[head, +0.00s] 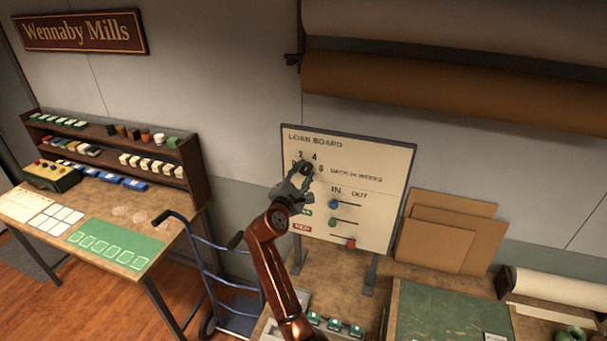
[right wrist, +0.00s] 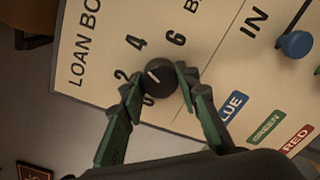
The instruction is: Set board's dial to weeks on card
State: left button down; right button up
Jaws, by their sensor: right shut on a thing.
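The loan board (head: 375,160) is a cream panel standing upright at the back of the bench. Its round black dial (right wrist: 158,80) has the numbers 0, 2, 4 and 6 around it, and a short white mark on its face. In the right wrist view the mark points towards the side of 2 and 4; I cannot tell exactly which. My right gripper (right wrist: 157,86) is shut on the dial, one finger on each side. In the head view the right gripper (head: 300,178) covers much of the dial. I cannot make out a card showing weeks. My left gripper is out of view.
The board also has a blue slider knob (right wrist: 295,44) and a red slider knob (head: 350,243). Brown cardboard sheets (head: 440,240) lean to the right. A blue hand truck (head: 225,290) stands left of my arm. A side table (head: 150,195) with shelves is at the left.

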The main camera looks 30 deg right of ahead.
jog(key=shift+m, duration=0.6)
jog(key=o, duration=1.2)
jog(key=shift+c, duration=0.2)
jog(key=v, duration=1.2)
